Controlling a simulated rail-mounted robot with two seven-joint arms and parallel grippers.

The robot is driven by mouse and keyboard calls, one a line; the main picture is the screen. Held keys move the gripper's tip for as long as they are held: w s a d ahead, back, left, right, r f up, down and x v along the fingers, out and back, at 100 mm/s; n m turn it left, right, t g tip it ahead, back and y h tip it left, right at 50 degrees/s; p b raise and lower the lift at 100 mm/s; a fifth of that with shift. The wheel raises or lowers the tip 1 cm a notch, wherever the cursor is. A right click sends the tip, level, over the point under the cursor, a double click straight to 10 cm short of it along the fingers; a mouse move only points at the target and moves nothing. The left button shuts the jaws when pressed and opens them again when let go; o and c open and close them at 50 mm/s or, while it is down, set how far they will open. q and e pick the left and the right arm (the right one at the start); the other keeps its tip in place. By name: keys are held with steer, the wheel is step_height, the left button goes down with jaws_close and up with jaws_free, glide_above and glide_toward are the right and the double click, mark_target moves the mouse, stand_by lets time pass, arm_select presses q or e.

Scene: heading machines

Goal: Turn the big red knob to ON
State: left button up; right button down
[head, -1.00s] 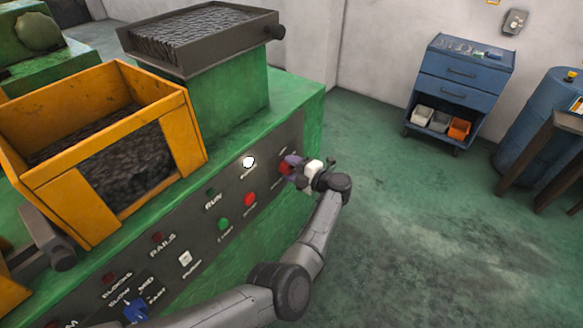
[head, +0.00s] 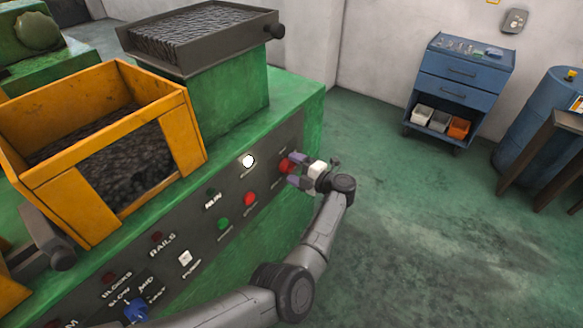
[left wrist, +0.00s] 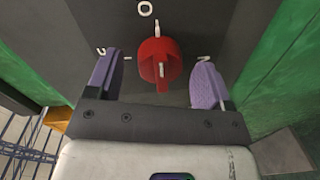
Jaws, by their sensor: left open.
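The big red knob (head: 285,167) is on the dark control panel near its right end. In the left wrist view the red knob (left wrist: 155,60) shows a raised grip with a white line standing nearly upright, towards a white ring mark (left wrist: 145,8) above it. My left gripper (head: 293,169) is at the knob with its purple fingers spread. In the left wrist view the fingers of my left gripper (left wrist: 158,82) stand to either side of the knob, with a visible gap on each side. The labels around the knob are partly hidden or too small to read. My right gripper is not in view.
The panel (head: 236,178) also carries a white lit button (head: 248,161), a smaller red button (head: 250,199), a green button (head: 223,224) and a blue knob (head: 136,310). A yellow bin (head: 150,150) stands on the green machine.

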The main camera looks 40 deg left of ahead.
arm_select(q)
steer(key=d+b, duration=0.1)
steer(key=d, duration=1.1)
steer(key=shift+w+d+r, duration=0.25)
steer(key=shift+w+r, duration=0.05)
steer(key=shift+r, duration=0.15)
